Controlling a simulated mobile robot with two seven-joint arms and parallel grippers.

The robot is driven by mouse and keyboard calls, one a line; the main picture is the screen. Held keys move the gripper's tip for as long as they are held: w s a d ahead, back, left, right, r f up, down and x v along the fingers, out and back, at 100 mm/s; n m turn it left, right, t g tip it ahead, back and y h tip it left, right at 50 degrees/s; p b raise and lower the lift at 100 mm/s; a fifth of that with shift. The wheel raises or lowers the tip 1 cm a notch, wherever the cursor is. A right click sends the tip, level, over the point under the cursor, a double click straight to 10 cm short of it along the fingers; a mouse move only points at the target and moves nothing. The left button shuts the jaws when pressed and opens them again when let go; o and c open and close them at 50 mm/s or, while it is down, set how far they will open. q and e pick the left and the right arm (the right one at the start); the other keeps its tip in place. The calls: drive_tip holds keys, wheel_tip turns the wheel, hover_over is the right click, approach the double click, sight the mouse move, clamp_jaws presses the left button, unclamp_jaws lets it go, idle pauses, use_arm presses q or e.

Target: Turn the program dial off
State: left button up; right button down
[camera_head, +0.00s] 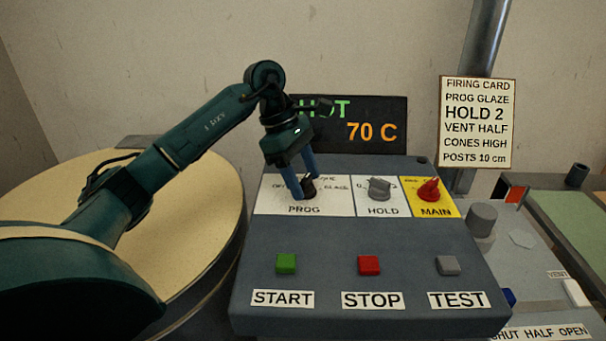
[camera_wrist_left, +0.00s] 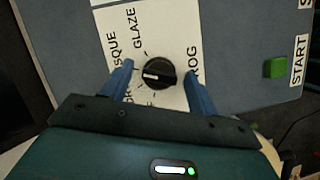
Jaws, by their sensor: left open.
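The program dial (camera_head: 309,187) is a black knob on the white PROG plate (camera_head: 270,206) of the grey control panel. In the left wrist view the dial (camera_wrist_left: 159,73) shows a white pointer line, with BISQUE and GLAZE lettering around it; some lettering is hidden. My left gripper (camera_head: 306,193) comes down over the dial with its two blue fingers apart. In the left wrist view the gripper (camera_wrist_left: 160,72) has one finger on each side of the dial, with gaps visible. My right gripper is not in view.
The grey HOLD dial (camera_head: 379,188) and red MAIN switch (camera_head: 429,190) sit to the right. START (camera_head: 286,263), STOP (camera_head: 368,265) and TEST (camera_head: 447,265) buttons are in front. A display (camera_head: 372,130) reading 70 C stands behind. A round kiln-like drum (camera_head: 215,215) is at left.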

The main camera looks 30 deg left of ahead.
use_arm(q)
drive_tip(key=shift+c, duration=0.6)
drive_tip(key=c, duration=0.9)
drive_tip(key=shift+o, duration=0.2)
drive_tip(key=shift+n, duration=0.3)
drive_tip(key=n+t, duration=0.1)
drive_tip(key=n, duration=0.2)
drive_tip(key=shift+s+n+y+b, duration=0.1)
drive_tip(key=shift+n+y+b, duration=0.2)
drive_tip(key=shift+y+b, duration=0.1)
drive_tip(key=n+t, duration=0.1)
drive_tip(key=n, duration=0.1)
drive_tip(key=n+y, duration=0.1)
drive_tip(key=n, duration=0.1)
drive_tip(key=shift+s+n+t, duration=0.1)
drive_tip(key=shift+n+t, duration=0.2)
drive_tip(key=shift+t, duration=0.1)
drive_tip(key=n, duration=0.2)
drive_tip(key=n+y+b, duration=0.1)
drive_tip(key=n, duration=0.1)
drive_tip(key=shift+d+t+y, duration=0.15)
drive_tip(key=shift+t+y, duration=0.15)
drive_tip(key=shift+t, duration=0.1)
drive_tip(key=shift+s+d+n+y, duration=0.1)
drive_tip(key=shift+n+y, duration=0.9)
drive_tip(key=shift+n, duration=1.5)
